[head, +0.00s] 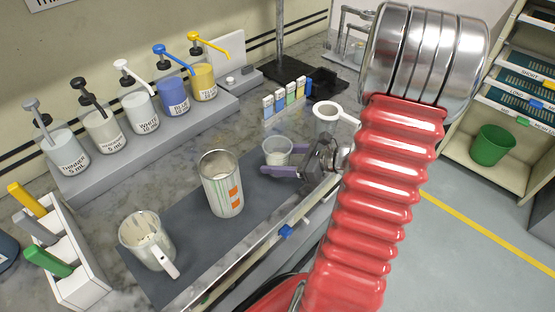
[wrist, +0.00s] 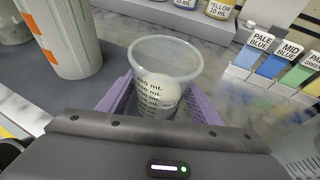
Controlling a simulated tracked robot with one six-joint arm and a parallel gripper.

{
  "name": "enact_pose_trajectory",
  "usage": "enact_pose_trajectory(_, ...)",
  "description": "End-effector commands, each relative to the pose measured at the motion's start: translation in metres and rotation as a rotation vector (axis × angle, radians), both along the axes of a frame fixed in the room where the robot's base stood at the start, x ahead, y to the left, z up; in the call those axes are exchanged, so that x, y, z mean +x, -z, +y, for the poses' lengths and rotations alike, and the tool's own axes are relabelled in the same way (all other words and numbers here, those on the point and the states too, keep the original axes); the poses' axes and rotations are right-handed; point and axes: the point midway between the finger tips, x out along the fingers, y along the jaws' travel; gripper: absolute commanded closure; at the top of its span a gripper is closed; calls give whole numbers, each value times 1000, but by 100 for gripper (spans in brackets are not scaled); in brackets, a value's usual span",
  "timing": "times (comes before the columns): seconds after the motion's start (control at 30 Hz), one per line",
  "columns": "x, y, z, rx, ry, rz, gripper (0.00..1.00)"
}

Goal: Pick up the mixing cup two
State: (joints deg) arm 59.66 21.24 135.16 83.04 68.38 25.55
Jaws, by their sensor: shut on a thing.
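A clear plastic cup with black mL markings (wrist: 165,65) stands between my gripper's purple fingers (wrist: 158,98) in the wrist view. White material shows low inside it. My gripper is shut on this cup, with a finger on either side. In the head view the cup (head: 277,150) is at the right end of the dark grey mat (head: 190,222), and my gripper (head: 285,160) reaches it from the right. I cannot tell whether the cup is lifted. No label reading "two" is legible on it.
A tall white container with an orange patch (head: 221,185) stands left of the cup. A handled cup (head: 147,240) is at front left. Pump bottles (head: 140,112) line the back. Colour cards (head: 287,98) and a white-rimmed cup (head: 326,117) stand behind my gripper.

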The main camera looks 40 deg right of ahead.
Motion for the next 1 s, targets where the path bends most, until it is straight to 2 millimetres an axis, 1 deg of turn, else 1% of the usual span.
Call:
enact_pose_trajectory(0.17,0,-14,-1,-3,0,-3,67)
enact_pose_trajectory(0.27,0,-26,0,-4,0,-3,67)
enact_pose_trajectory(0.5,1,-62,0,-6,-1,-4,67)
enact_pose_trajectory(0.7,1,-87,0,-5,0,-4,67)
enact_pose_trajectory(0.83,0,-95,0,-3,-2,-3,67)
enact_pose_trajectory(1.0,0,-97,0,-1,0,0,67)
